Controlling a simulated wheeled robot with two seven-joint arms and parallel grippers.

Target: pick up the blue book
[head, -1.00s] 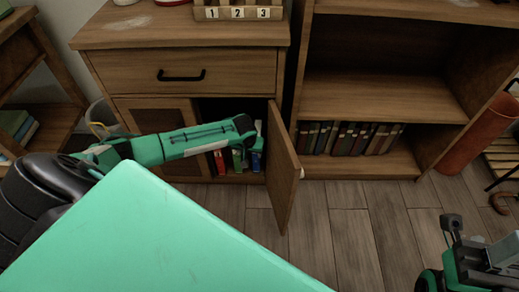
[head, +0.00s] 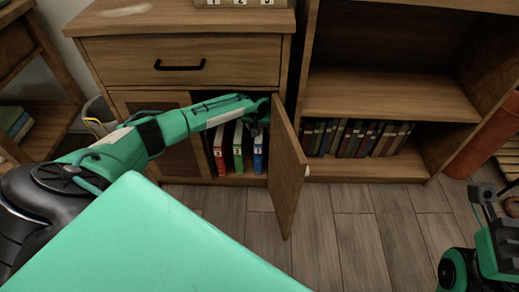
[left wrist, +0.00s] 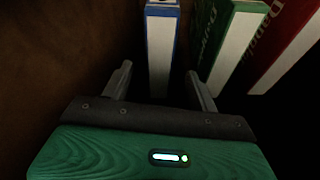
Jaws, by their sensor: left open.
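The blue book (head: 258,156) stands upright in the open lower cabinet, at the right end of a row of three. In the left wrist view the blue book (left wrist: 160,58) shows as a pale block with blue edges. My left gripper (head: 262,118) is at the cabinet opening, above the books' front. In the left wrist view my left gripper (left wrist: 159,88) is open, with one finger on each side of the blue book's near end; I cannot tell whether they touch it. My right gripper (head: 484,207) shows partly at the lower right, away from the cabinet; its jaws are unclear.
A green book (head: 238,147) and a red book (head: 221,150) stand left of the blue one. The open cabinet door (head: 288,170) juts out close right of my left gripper. A bookshelf (head: 390,102) stands further right. The floor (head: 340,225) in front is clear.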

